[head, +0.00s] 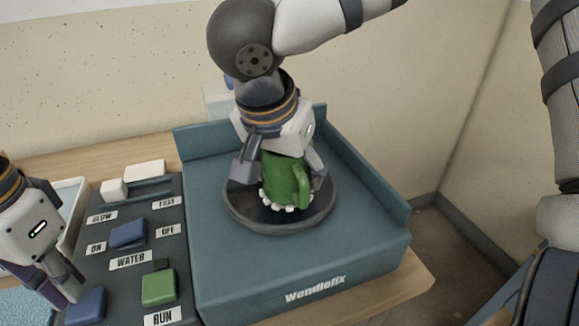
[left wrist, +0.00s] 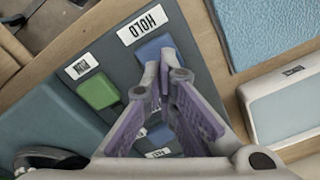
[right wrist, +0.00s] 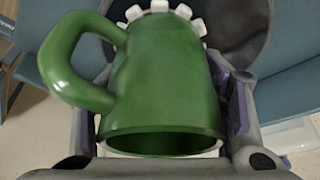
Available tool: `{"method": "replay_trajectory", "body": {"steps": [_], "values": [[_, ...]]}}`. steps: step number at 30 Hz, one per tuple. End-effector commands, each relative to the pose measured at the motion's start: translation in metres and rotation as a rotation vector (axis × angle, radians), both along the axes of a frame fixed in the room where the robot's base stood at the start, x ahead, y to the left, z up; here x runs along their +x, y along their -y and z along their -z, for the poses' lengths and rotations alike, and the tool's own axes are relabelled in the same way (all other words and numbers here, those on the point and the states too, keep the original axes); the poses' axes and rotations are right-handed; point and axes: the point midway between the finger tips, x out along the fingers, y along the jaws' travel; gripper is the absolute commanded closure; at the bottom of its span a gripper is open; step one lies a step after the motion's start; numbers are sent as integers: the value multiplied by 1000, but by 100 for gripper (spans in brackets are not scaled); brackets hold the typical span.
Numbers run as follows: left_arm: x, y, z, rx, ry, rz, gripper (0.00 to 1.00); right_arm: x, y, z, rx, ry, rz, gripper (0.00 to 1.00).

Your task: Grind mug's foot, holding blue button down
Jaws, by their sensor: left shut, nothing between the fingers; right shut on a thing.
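The green mug (head: 282,178) is upright in my right gripper (head: 283,180), over the dark round basin (head: 235,213) of the teal grinder. White blocks (head: 290,207) ring its foot; I cannot tell whether they touch it. In the right wrist view the mug (right wrist: 165,85) sits between the fingers, rim near the camera, handle at left. My left gripper (head: 72,290) is shut and empty at the blue button (head: 85,306). In the left wrist view its fingertips overlap the edge of that button (left wrist: 155,46), labelled HOLD; contact or pressing is unclear.
The dark control panel (head: 125,272) also carries a green RUN button (head: 158,288), a blue WATER switch (head: 128,234) and a SLOW-FAST slider. The teal machine (head: 300,265) has raised back and right walls. A tray (head: 72,200) stands left of the panel.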

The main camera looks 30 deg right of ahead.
Motion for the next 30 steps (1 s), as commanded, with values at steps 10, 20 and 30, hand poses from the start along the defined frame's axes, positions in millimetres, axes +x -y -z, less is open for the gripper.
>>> {"method": "replay_trajectory", "body": {"steps": [10,20,30], "values": [[0,0,0,0,0,0,100,0,0,4,-1,1,0,80],[0,0,0,0,0,0,100,0,0,8,-1,1,0,80],[0,0,0,0,0,0,100,0,0,11,-1,1,1,80]]}}
